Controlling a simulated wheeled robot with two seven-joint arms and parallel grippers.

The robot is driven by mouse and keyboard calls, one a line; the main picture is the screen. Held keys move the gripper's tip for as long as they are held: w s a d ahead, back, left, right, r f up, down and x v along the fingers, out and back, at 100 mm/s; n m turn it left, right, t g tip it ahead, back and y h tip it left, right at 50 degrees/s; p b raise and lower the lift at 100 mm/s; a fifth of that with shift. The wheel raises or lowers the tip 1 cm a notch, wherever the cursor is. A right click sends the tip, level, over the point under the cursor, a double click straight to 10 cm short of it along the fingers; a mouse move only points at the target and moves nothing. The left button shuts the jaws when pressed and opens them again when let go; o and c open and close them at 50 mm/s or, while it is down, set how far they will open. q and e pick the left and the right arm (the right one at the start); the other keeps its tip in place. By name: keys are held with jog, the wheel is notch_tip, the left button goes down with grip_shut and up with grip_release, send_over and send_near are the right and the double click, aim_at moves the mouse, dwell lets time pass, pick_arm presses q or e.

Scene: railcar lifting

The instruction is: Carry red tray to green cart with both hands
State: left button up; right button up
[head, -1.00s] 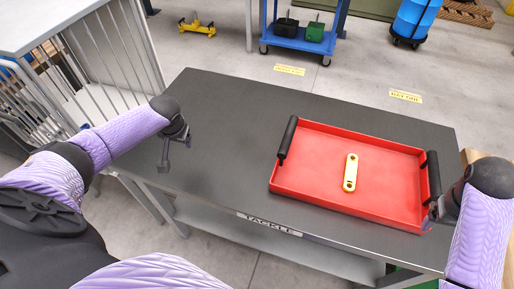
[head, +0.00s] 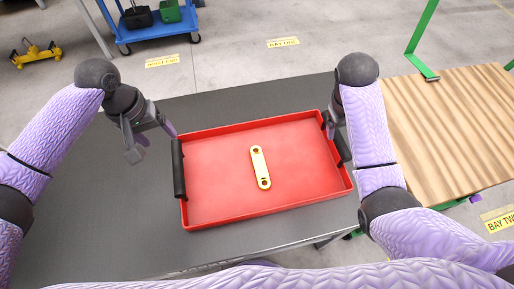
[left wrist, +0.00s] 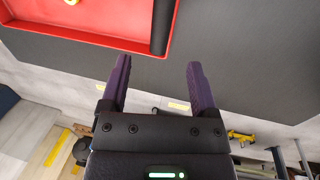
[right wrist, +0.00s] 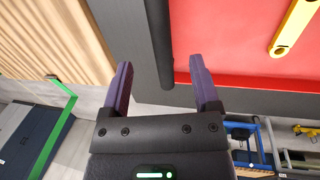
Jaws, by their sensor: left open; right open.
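The red tray (head: 220,205) lies flat on the dark table, with black handles at its left (head: 179,168) and right (head: 342,150) ends. A yellow link piece (head: 260,167) lies in it. My left gripper (head: 152,142) is open and empty, just left of and behind the left handle. In the left wrist view that handle (left wrist: 162,25) is ahead of the open fingertips (left wrist: 158,68). My right gripper is open at the right handle, partly hidden by its own arm in the head view. In the right wrist view the handle (right wrist: 158,45) lies between and ahead of the fingertips (right wrist: 160,66).
The green cart with a wooden top (head: 450,120) stands right of the table (head: 100,200), with a green upright (head: 422,28). A blue cart (head: 160,27) and a yellow object (head: 36,54) stand on the floor behind. The table's left part is clear.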

aim_at(175, 155)
pick_arm(q)
jog(key=f, duration=0.3)
jog(key=d+f, duration=0.1)
jog(key=f, duration=0.2)
jog(key=d+f, duration=0.1)
jog(key=f, duration=0.2)
jog(key=shift+s+f, duration=0.1)
jog(key=shift+f, duration=0.3)
pick_arm(e)
jog(key=f, duration=0.3)
jog(key=d+f, duration=0.1)
jog(key=f, duration=0.2)
jog(key=d+f, duration=0.1)
jog(key=f, duration=0.2)
jog(key=shift+s+f, duration=0.1)
jog(key=shift+f, duration=0.25)
pick_arm(q)
jog(key=shift+a, duration=0.1)
jog(key=c, duration=1)
pick_arm(e)
jog(key=c, duration=1.1)
pick_arm(q)
grip_shut()
pick_arm(e)
grip_shut()
pick_arm(q)
jog(key=shift+r, duration=0.1)
pick_arm(e)
jog(key=shift+r, duration=0.1)
